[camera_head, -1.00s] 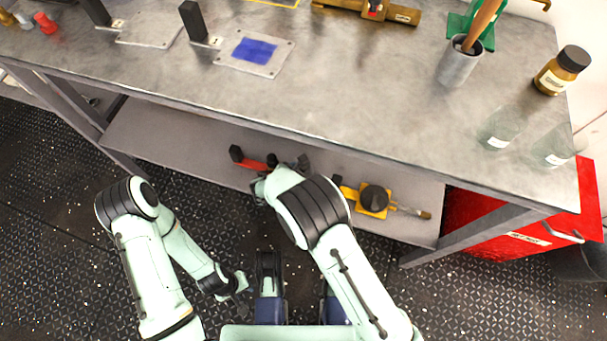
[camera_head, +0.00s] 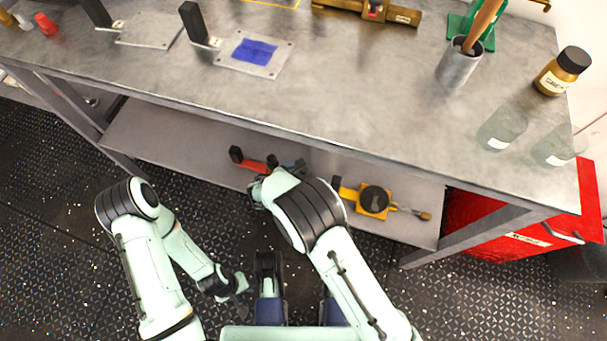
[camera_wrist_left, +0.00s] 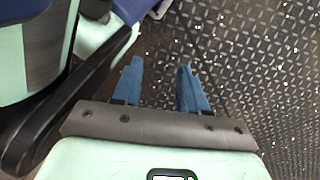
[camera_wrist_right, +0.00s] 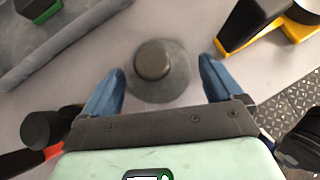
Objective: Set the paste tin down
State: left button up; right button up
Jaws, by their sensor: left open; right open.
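A small round dark grey tin (camera_wrist_right: 153,61), which I take to be the paste tin, stands upright on a grey surface in the right wrist view. A wider, darker round patch surrounds it; I cannot tell whether that is a base or a shadow. My right gripper (camera_wrist_right: 163,82) is open, with one blue finger on each side of the tin and visible gaps to both. In the head view my own right arm hides the tin. My left gripper (camera_wrist_left: 158,82) is open and empty above the dark patterned floor, low in front of the bench.
The bench's lower shelf (camera_head: 170,140) holds a red tool (camera_head: 255,164) and a yellow tool with a round black part (camera_head: 372,200) beside my right forearm. The bench top (camera_head: 350,90) above carries a brush cup, a brown jar and clear glasses. A red cabinet (camera_head: 490,235) stands at right.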

pick_arm(q)
jog(key=w+r+t+p, duration=0.2)
jog(key=w+r, duration=0.1)
jog(key=w, duration=0.3)
jog(key=shift+d+r+p, duration=0.2)
jog(key=shift+d+p, duration=0.15)
pick_arm(e)
jog(key=v, duration=1)
jog(key=shift+s+r, duration=0.2)
pick_arm(q)
jog(key=shift+s, duration=0.1)
pick_arm(e)
jog(key=shift+a, duration=0.1)
